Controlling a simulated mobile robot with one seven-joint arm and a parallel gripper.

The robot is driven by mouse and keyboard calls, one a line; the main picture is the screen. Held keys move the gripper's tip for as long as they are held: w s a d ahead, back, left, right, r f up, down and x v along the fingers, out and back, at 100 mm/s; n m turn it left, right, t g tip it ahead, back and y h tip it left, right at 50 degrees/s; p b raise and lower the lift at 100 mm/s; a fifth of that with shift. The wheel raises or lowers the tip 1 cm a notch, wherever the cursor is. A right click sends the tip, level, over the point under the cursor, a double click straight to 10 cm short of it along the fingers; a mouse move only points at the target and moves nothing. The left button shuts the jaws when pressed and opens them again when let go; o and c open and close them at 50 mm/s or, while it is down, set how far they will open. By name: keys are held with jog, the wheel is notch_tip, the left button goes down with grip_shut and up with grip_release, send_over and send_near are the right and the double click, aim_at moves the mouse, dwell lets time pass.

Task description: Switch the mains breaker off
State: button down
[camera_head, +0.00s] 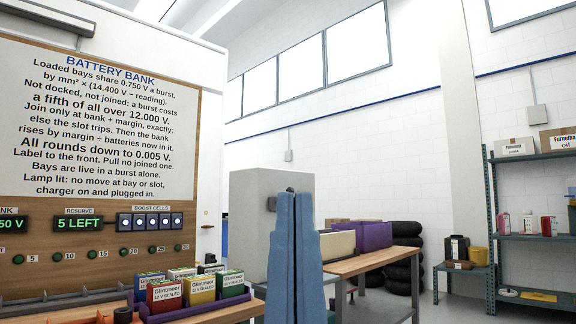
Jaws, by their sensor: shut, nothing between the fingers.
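My gripper (291,194) is at the lower middle of the head view, its two blue fingers upright and pressed together with nothing between them. A grey box (250,207) stands just behind and to the left of the fingertips. A small dark part (271,203) shows on it beside the fingertips; I cannot tell whether the two touch. No breaker is labelled in view, and I cannot tell whether this box holds the mains breaker. The fingers hide part of the box's right side.
A battery bank board (100,110) fills the left. Several batteries (200,288) stand in a purple tray on the bench below. Behind my gripper, a wooden table (362,262) carries a purple bin (374,236). Black tyres (404,262) and a shelf rack (490,230) stand at right.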

notch_tip(320, 180, up, 38)
jog(key=p, duration=3.5)
jog(key=shift+r+p, duration=0.2)
jog(key=shift+p, duration=0.2)
jog(key=shift+w+a, duration=0.1)
